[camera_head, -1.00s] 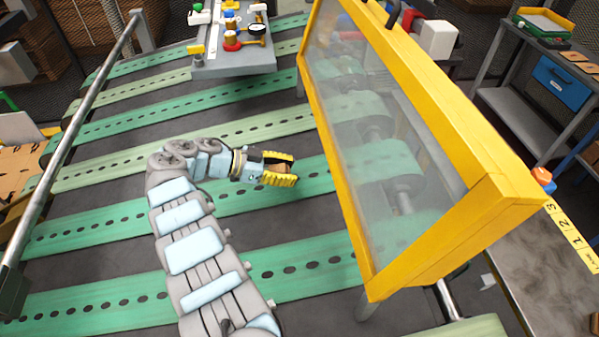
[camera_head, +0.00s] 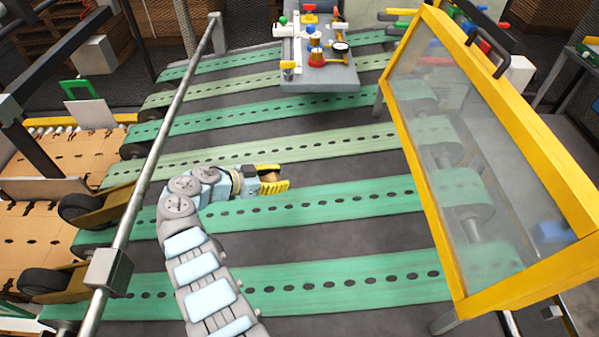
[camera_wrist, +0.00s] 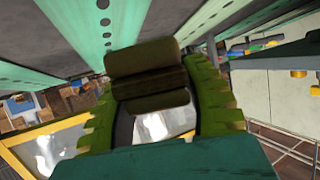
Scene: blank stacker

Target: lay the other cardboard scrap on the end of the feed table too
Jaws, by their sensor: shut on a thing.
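My gripper (camera_head: 275,183) has yellow ribbed fingers and is shut on a brown cardboard scrap (camera_head: 268,177). In the wrist view, the scrap (camera_wrist: 150,80) looks rolled or folded and sits between the two fingers. The gripper holds it over the middle of a wide table of green perforated belts (camera_head: 330,195), which I take as the feed table. The scrap appears clear of the belts; its exact height is hard to tell. I see no second loose scrap on the belts.
A yellow-framed clear guard (camera_head: 455,130) stands to the right. A metal rail (camera_head: 165,150) crosses the left side, near black rollers (camera_head: 85,208) and flat cardboard blanks (camera_head: 75,160). The belts around the gripper are bare.

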